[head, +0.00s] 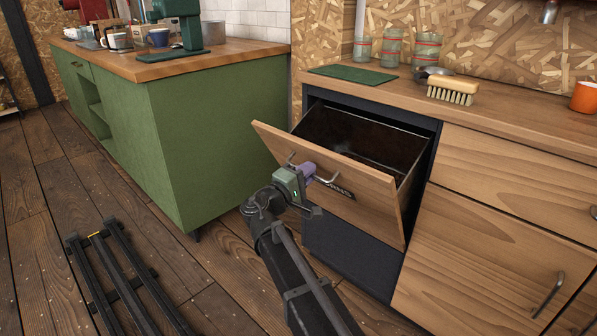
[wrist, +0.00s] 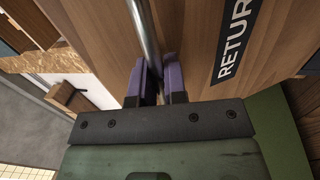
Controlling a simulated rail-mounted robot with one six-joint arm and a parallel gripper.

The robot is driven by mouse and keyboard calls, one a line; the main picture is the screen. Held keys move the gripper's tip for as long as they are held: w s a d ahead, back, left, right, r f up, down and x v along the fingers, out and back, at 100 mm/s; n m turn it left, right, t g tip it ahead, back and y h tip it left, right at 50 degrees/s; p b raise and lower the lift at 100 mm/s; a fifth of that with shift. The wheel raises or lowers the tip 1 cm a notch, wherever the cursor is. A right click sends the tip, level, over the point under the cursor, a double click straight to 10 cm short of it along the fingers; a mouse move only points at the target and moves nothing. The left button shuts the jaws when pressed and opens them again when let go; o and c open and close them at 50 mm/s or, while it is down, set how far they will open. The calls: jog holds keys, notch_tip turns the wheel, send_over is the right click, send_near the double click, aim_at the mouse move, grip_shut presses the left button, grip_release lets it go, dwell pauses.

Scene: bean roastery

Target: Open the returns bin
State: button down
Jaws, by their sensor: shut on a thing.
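The returns bin (head: 335,180) is a wooden tilt-out front in the dark cabinet under the counter. Its front leans outward at the top, and the dark, empty-looking inside shows behind it. A black label reading "RETUR..." (wrist: 236,40) is on the front in the wrist view; the rest of it is cut off. My gripper (head: 314,173) is at the bin's metal bar handle (head: 326,180). In the wrist view, the purple fingers of my gripper (wrist: 161,85) are on either side of the handle bar (wrist: 145,40) and shut on it.
The wooden counter (head: 500,110) above holds a green mat (head: 353,75), a brush (head: 453,90), several glass jars and an orange cup (head: 584,97). A green cabinet (head: 215,135) stands to the left. Closed wooden drawers (head: 480,245) are to the right.

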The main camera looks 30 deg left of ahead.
dwell(0.3)
jog(key=c, duration=1.2)
grip_release()
jog(key=b+v, duration=0.2)
jog(key=v, duration=0.8)
jog(key=shift+s+a+f, duration=0.1)
jog(key=shift+s+a, duration=0.05)
jog(key=shift+s, duration=0.25)
jog(key=shift+f, duration=0.1)
